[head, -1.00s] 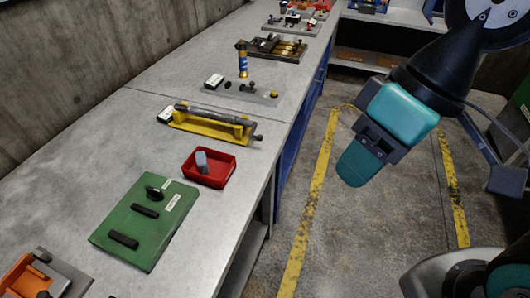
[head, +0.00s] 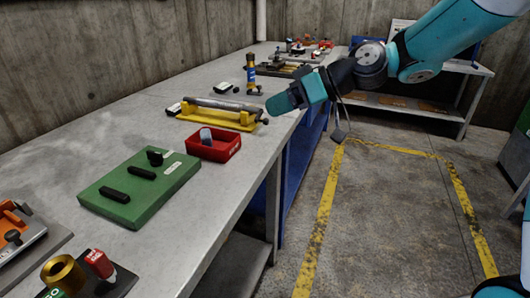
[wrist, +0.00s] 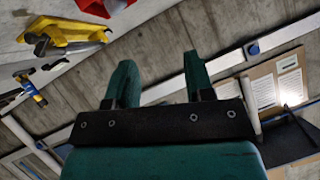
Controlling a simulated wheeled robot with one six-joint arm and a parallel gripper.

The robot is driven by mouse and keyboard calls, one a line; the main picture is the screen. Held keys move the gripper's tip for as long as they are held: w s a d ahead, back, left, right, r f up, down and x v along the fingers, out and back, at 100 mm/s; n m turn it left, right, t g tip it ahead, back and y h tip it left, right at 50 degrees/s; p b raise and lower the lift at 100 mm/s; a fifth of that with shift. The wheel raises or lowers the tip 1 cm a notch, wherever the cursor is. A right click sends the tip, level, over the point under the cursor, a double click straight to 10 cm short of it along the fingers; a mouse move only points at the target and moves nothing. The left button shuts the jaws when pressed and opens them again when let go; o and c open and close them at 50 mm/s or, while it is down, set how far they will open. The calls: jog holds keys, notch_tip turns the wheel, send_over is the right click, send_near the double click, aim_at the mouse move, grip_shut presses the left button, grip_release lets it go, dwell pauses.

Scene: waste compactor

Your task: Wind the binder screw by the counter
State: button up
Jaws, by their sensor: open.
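A dark knob shows at the frame's right end. My gripper (head: 272,104) is open and empty, just right of that end, near the bench's front edge; I cannot tell its height. In the wrist view the yellow frame (wrist: 68,36) is at upper left, away from my open fingers (wrist: 158,72).
A red tray (head: 226,149) with a grey piece stands in front of the frame. A green board (head: 140,188) with black bars lies nearer. A blue-and-gold upright cylinder (head: 251,74) stands behind. A concrete wall backs the bench; the floor at right is clear.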

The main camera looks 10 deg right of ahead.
jog(key=w+d+f+t+y+b, duration=0.1)
jog(key=w+d+f+t+b, duration=0.2)
jog(key=w+d+f+b, duration=0.35)
jog(key=w+d+f+t+y+b, duration=0.2)
jog(key=w+d+f+t+b, duration=0.25)
jog(key=d+f, duration=0.4)
jog(key=p, duration=0.5)
send_near(266, 122)
jog(key=shift+m+g, duration=0.35)
jog(key=shift+m, duration=0.05)
jog(key=x, duration=0.7)
jog(key=w+x, duration=0.1)
jog(key=x, duration=0.2)
jog(key=shift+w+d, duration=0.1)
jog(key=shift+d, duration=0.15)
jog(key=shift+c, duration=0.3)
grip_shut()
jog(key=r+m+p, duration=0.1)
jog(key=m, duration=0.2)
jog(key=shift+r+h+p, duration=0.2)
jog(key=shift+h+p, duration=0.1)
jog(key=shift+p, duration=0.1)
jog(key=shift+r+m, duration=0.1)
jog(key=shift+m, duration=0.6)
